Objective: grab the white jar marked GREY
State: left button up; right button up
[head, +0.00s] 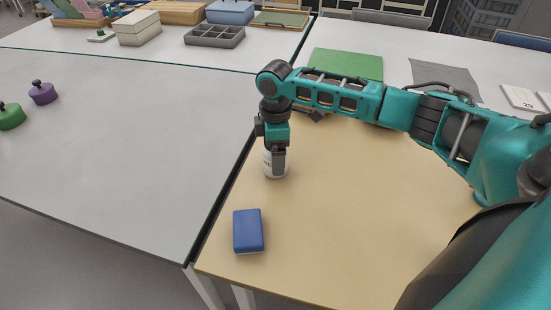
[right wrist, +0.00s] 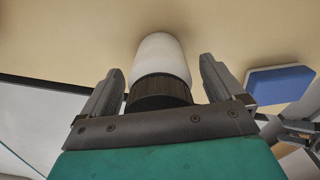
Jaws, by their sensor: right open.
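A white jar (head: 267,167) with a dark ribbed lid stands on the beige table. In the head view it is partly hidden behind my right gripper (head: 272,162), which points down over it. Faint dark marks show on its side, too small to read. In the right wrist view the white jar (right wrist: 158,53) lies between the two fingers of my right gripper (right wrist: 161,70), its lid near the palm. The fingers are apart, with a gap visible on each side of the jar.
A blue block (head: 248,231) lies on the beige table in front of the jar. A green mat (head: 345,65), a grey cloth (head: 444,80) and a white card (head: 523,98) lie farther back. Purple (head: 43,95) and green (head: 11,117) knobbed objects stand on the left table.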

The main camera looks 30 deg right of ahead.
jog(key=shift+r, duration=0.1)
jog(key=c, duration=1.5)
